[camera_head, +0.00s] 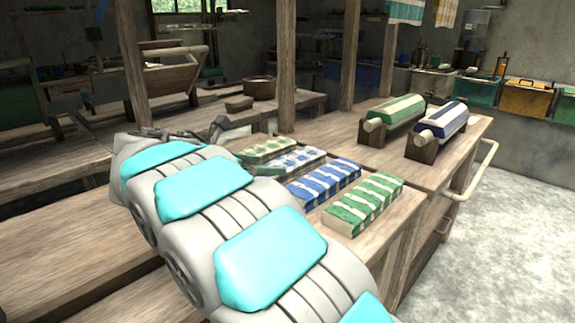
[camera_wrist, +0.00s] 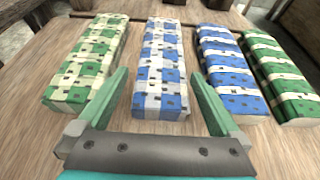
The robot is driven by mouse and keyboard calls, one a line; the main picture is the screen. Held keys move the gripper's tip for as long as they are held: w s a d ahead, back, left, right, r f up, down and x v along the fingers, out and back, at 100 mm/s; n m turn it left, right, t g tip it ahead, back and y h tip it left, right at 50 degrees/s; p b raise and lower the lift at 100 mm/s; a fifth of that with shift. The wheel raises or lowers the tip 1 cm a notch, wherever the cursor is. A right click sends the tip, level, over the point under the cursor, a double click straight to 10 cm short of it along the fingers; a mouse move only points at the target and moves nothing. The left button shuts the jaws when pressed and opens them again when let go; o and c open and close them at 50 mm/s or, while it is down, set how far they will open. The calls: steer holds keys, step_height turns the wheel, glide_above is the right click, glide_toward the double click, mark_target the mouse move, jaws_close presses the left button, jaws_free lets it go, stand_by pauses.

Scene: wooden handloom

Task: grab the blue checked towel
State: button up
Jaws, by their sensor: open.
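The blue checked towel (camera_wrist: 161,62) is a folded block of blue, white and grey squares. It lies flat on the wooden table, straight ahead in the wrist view. In the head view the blue checked towel (camera_head: 300,159) is partly hidden behind my arm. My gripper (camera_wrist: 160,76) is open, its two green fingers apart. In the wrist view the towel's near end shows between the fingers, with nothing held. I cannot tell how high the fingertips are above the table.
A green checked towel (camera_wrist: 90,62) lies just left. A blue striped towel (camera_wrist: 230,75) and a green striped towel (camera_wrist: 280,80) lie right, with narrow gaps. Behind stand a green roll (camera_head: 398,110) and a blue roll (camera_head: 442,120) on wooden supports. A post (camera_head: 285,65) rises behind the table.

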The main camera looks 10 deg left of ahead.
mark_target(281, 165)
steer(key=x, duration=0.6)
steer(key=shift+w+d, duration=0.1)
steer(key=shift+d, duration=0.2)
steer(key=c, duration=1.1)
